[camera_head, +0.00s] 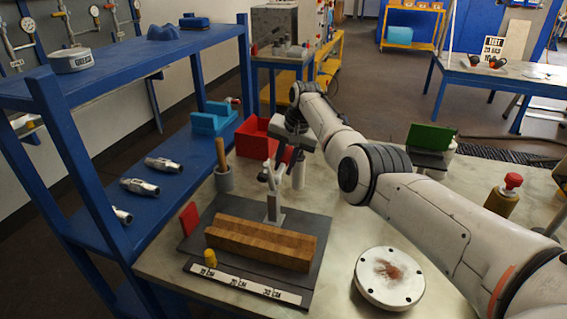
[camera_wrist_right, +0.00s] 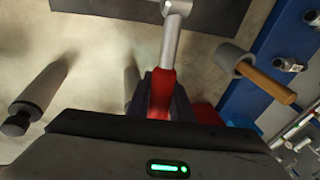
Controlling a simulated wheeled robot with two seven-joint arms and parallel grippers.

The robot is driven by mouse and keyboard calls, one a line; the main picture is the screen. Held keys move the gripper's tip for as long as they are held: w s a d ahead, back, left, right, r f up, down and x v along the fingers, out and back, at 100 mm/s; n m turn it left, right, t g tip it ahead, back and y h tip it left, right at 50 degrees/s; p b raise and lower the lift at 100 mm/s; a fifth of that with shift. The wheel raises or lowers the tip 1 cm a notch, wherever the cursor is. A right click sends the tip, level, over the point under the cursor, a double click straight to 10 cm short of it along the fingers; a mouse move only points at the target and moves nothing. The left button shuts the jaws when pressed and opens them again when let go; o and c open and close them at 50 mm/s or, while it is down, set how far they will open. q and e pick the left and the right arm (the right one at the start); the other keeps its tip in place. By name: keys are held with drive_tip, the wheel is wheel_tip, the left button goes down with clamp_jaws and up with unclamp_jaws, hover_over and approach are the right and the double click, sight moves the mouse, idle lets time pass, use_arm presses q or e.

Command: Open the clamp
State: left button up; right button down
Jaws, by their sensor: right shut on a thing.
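The clamp (camera_head: 274,208) stands upright at the back edge of a dark base plate (camera_head: 196,242), behind a wooden block (camera_head: 262,243). Its metal arm (camera_wrist_right: 175,35) shows at the top of the wrist view, joined to a red handle (camera_wrist_right: 161,92). My right gripper (camera_wrist_right: 160,98) is shut around this red handle; its fingers sit on both sides of it. In the head view my right gripper (camera_head: 281,152) is at the clamp's upper end, and its fingertips are partly hidden there. My left gripper is not in view.
A mallet (camera_head: 222,178) stands left of the clamp and a grey bottle (camera_head: 299,172) right of it. A red bin (camera_head: 252,138) is behind. A round flange (camera_head: 389,278) lies at front right. A blue shelf (camera_head: 110,75) rises on the left.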

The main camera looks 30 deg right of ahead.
drive_tip(key=shift+f, duration=0.15)
drive_tip(key=c, duration=1.6)
unclamp_jaws()
drive_tip(key=p, duration=0.1)
approach(289, 152)
drive_tip(key=x, duration=0.5)
drive_tip(key=shift+a, duration=0.1)
